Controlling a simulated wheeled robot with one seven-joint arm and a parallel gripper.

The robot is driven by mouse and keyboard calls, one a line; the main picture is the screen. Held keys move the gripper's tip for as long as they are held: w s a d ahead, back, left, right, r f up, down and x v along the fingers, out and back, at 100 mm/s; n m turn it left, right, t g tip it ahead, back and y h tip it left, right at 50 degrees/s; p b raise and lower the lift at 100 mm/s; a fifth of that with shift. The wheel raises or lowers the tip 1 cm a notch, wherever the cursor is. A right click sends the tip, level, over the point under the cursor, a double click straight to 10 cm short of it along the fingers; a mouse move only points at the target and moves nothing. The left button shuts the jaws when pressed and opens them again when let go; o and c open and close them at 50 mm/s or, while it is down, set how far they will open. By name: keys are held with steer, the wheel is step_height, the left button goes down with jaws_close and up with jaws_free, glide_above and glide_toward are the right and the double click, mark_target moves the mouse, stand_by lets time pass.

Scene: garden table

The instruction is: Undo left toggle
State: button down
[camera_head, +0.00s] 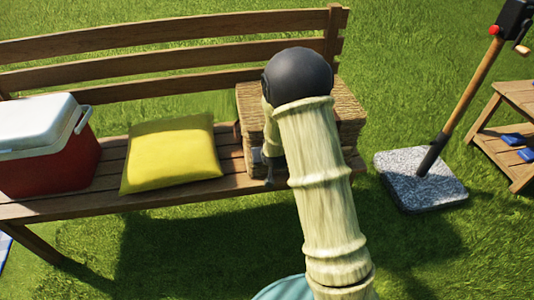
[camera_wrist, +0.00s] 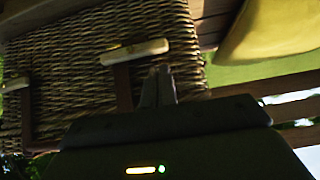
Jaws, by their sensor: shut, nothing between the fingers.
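A wicker basket (camera_head: 347,125) sits on the right end of the bench, partly hidden behind my arm in the head view. In the wrist view the basket's woven wall (camera_wrist: 75,55) fills the upper left. A pale toggle (camera_wrist: 134,52) lies across a dark strap (camera_wrist: 122,88) on the side nearer the yellow cushion. A second pale toggle (camera_wrist: 15,85) shows at the left edge on another strap. My gripper (camera_wrist: 160,72) is shut and empty, its fingertips just beside the cushion-side toggle and its strap. Whether they touch is unclear.
A yellow cushion (camera_head: 172,155) and a red cooler with a white lid (camera_head: 50,172) stand left on the wooden bench (camera_head: 120,203). A stone parasol base (camera_head: 418,178) and a small wooden table (camera_head: 518,97) are at the right. Open grass lies in front.

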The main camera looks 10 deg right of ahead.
steer(key=w+r+p+v, duration=0.2)
steer(key=p+v, duration=0.2)
steer(key=v, duration=0.8)
steer(key=shift+s+r+p, duration=0.2)
steer(key=shift+s+p, duration=0.1)
steer(key=shift+p, duration=0.1)
steer(key=shift+s, duration=0.1)
steer(key=s+d+r+g, duration=0.1)
steer(key=s+r+g, duration=0.1)
steer(key=s, duration=0.7)
steer(key=s+d+r+g, duration=0.1)
steer(key=s+g, duration=0.3)
steer(key=s, duration=0.6)
steer(key=shift+s+d+r, duration=0.15)
steer(key=shift+d+r, duration=0.25)
steer(key=shift+r, duration=0.45)
